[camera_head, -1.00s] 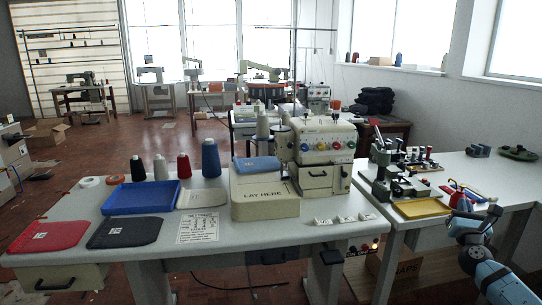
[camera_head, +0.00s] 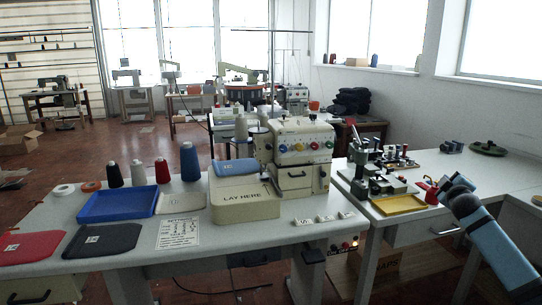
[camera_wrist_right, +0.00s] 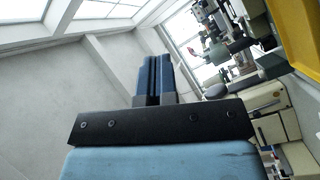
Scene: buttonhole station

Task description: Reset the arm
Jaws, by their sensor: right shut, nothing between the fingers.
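My right arm enters the head view from the lower right, its blue links raised over the right-hand table (camera_head: 425,220). My left arm and gripper are not in view.
A yellow tray (camera_head: 398,205) and a green press (camera_head: 362,175) stand near my right arm. The cream machine (camera_head: 300,150), blue tray (camera_head: 118,203), red pad (camera_head: 30,246) and dark pad (camera_head: 102,242) are on the left-hand table. Thread cones (camera_head: 190,162) stand behind the blue tray.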

